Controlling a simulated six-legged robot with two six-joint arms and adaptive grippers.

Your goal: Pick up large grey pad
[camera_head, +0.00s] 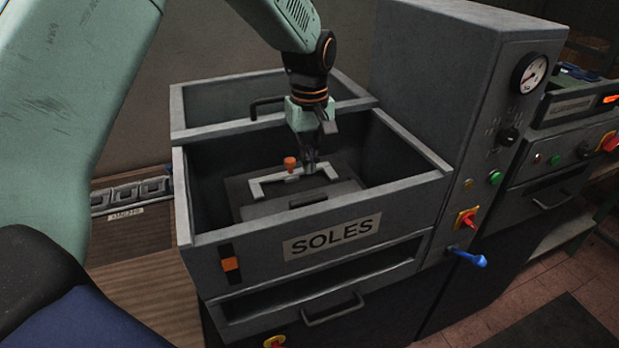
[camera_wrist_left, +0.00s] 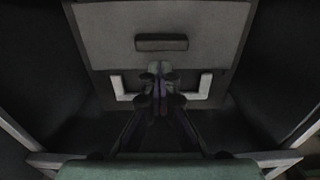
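The large grey pad (camera_head: 285,206) lies flat inside the open bin labelled SOLES (camera_head: 330,238). My left gripper (camera_head: 312,168) points down into the bin at the bracket's middle. Its fingertips (camera_wrist_left: 160,70) are close together, with nothing clearly held between them. Contact with the bracket cannot be told. My right gripper is not in view.
The bin's tall walls surround the gripper. Behind it is another open grey bin (camera_head: 215,103). A tall grey cabinet with a gauge (camera_head: 529,73) stands to the right. An orange knob (camera_head: 290,163) shows beside the gripper. A drawer handle (camera_head: 333,309) juts from the front.

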